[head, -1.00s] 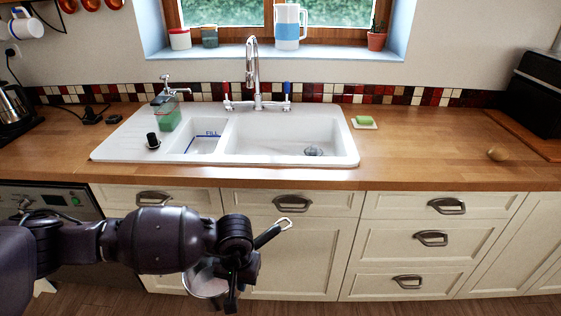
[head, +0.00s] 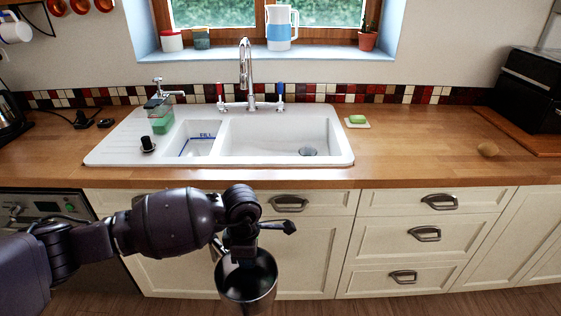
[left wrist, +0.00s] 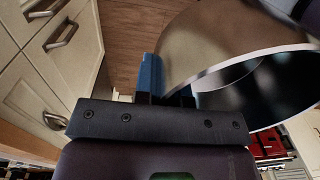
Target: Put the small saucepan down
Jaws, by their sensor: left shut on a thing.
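The small saucepan (head: 247,292), a shiny steel pot, hangs in front of the cream cabinets, below the counter's front edge. Its open top faces up toward the head camera. A dark handle-like end sticks out to the right beside the gripper. In the left wrist view the pan (left wrist: 225,45) fills the upper right, its rim close to the fingers (left wrist: 165,88). The exact grip spot is partly hidden by the gripper body. My right gripper is not in view.
A soap dispenser (head: 160,115) and black stopper (head: 148,144) stand on the sink's left side.

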